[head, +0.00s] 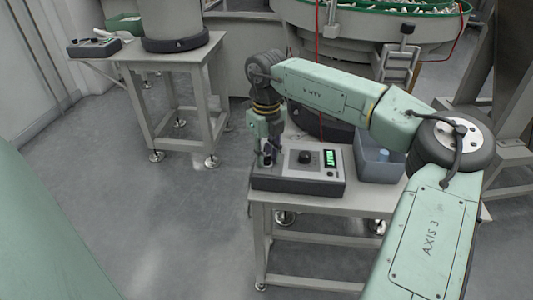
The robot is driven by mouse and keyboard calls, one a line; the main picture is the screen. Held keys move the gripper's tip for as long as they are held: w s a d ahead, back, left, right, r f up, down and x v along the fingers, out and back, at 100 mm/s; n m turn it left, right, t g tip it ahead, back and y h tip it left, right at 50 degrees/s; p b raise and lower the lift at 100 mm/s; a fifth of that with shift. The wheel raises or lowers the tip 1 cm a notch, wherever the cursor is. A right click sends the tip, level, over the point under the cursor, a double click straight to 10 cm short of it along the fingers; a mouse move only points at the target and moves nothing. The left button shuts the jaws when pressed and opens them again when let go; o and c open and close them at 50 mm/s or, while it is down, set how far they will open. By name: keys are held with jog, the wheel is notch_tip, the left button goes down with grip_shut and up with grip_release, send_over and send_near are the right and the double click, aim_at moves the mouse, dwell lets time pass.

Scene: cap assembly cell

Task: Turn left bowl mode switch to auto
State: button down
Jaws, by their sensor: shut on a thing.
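A grey control box (297,183) sits on the front table. It has a dark round knob (304,157) and a lit green display (329,157) on its sloped top. My gripper (266,160) points down onto the left part of this box, left of the round knob. It is shut on a small mode switch there, which the fingers mostly hide. The switch's position and labels cannot be read. Which bowl this box belongs to is not readable.
A blue-grey bin (380,166) with a small blue item stands right of the box. A large bowl feeder with a green rim (383,8) stands behind. A second table (165,53) at the left holds a dark round base (176,43) and another control box (94,47). The floor between is clear.

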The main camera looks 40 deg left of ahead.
dwell(0.3)
jog(key=c, duration=1.3)
grip_release()
notch_tip(320, 180, up, 12)
